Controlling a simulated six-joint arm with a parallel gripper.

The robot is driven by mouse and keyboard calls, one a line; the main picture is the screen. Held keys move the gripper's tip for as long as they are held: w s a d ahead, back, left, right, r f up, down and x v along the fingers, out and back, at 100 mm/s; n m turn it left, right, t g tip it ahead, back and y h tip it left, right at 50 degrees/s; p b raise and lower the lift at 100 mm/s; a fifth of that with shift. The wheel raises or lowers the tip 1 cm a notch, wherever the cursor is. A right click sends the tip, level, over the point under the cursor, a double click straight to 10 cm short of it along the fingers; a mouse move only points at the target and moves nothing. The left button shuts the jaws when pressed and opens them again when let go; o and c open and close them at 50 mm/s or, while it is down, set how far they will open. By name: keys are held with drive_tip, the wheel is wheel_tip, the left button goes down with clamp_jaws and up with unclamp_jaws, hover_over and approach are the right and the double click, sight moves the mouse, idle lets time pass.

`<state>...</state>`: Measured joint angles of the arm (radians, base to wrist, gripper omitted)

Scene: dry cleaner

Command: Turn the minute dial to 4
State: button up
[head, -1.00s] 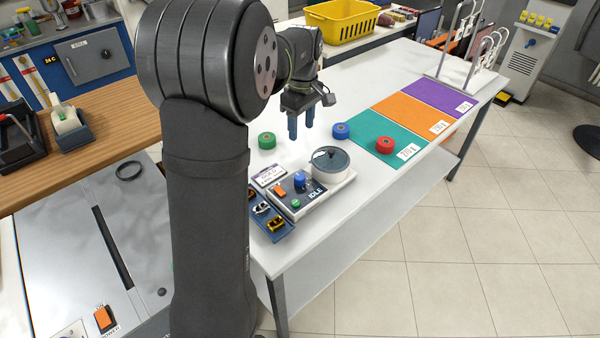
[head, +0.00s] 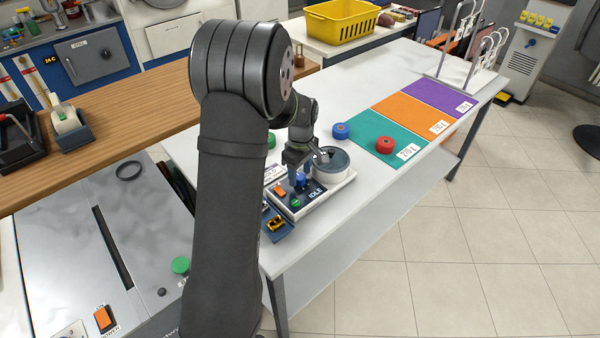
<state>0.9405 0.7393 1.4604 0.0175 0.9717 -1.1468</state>
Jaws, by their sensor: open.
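A small white machine (head: 336,186) with a dark control panel sits on the white table. Its panel has a blue knob (head: 300,181), which looks like the minute dial, an orange switch (head: 280,189), a green button (head: 295,202) and a display (head: 315,193) reading "IDLE". The dial's numbers and pointer are too small to read. My gripper (head: 299,177) is open and points down at the blue knob, its fingers seeming to be on either side of it. I cannot tell whether they touch it.
A round grey-lidded pot (head: 333,162) stands on the machine, close right of my gripper. A blue tray (head: 277,228) with small clips lies in front.

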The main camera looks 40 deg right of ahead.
drive_tip(key=shift+f, duration=0.2)
drive_tip(key=shift+c, duration=0.2)
drive_tip(key=c, duration=0.9)
